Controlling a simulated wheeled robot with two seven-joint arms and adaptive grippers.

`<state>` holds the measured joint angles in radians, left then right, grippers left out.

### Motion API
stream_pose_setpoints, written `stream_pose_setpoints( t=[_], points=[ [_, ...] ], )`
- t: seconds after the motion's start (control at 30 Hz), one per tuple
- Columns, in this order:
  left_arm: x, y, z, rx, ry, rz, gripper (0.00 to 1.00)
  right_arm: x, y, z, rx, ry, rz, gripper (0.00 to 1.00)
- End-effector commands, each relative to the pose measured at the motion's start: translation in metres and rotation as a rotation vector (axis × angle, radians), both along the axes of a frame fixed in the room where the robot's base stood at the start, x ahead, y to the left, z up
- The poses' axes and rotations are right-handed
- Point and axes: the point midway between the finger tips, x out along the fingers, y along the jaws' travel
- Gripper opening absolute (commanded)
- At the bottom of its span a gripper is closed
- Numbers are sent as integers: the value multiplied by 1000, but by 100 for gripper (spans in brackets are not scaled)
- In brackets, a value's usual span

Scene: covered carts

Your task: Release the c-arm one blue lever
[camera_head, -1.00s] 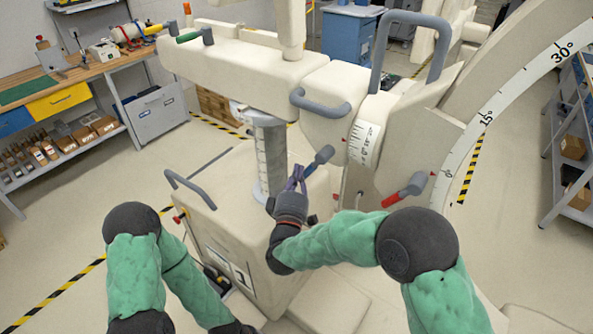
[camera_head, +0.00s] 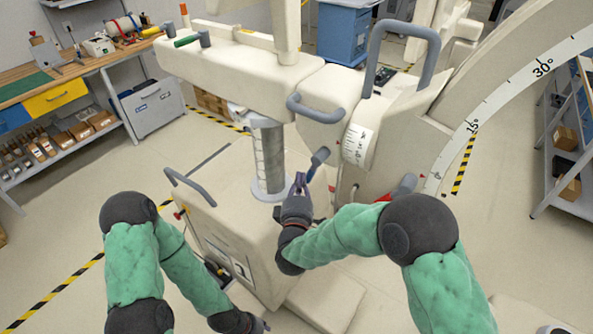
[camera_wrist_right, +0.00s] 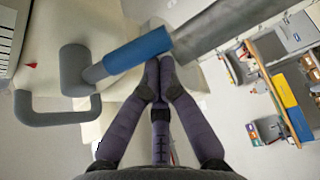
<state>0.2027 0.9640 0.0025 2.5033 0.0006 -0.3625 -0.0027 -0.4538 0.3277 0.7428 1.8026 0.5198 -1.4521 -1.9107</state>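The c-arm (camera_head: 330,95) is a large cream machine in the middle of the head view. Its blue lever (camera_head: 314,168) sticks out below the grey loop handle, beside the metal column. In the right wrist view the blue lever (camera_wrist_right: 137,51) lies across the picture just past my fingertips. My right gripper (camera_head: 300,179) is at the lever; in the wrist view its purple fingers (camera_wrist_right: 159,70) meet at the tips. The tips are at or very near the lever's blue end; I cannot tell if they touch. My left gripper (camera_head: 257,325) is low at the bottom edge, its fingers unclear.
A red lever (camera_head: 404,186) sits right of the blue one, partly behind my right arm. The grey loop handle (camera_head: 318,113) and the metal column (camera_head: 268,155) are close to my right gripper. A workbench (camera_head: 90,68) stands at left, a shelf cart (camera_head: 570,160) at right.

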Motion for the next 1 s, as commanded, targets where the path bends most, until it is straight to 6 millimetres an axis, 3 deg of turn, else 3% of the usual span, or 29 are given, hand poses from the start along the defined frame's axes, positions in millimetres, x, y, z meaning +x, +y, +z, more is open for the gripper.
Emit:
stream_pose_setpoints(
  t=[0.1, 0.5, 0.7, 1.0],
  points=[
    [0, 0, 28, 0, 0, 0, 40, -6, -9, 2, -88, 72, -3, 0],
    [0, 0, 91, 0, 0, 0, 40, -23, -33, -2, -380, 283, -4, 0],
    [0, 0, 106, 0, 0, 0, 40, -30, -42, -3, -488, 359, -4, 0],
    [0, 0, 114, 0, 0, 0, 40, -35, -49, -3, -489, 358, -5, 0]
  ],
)
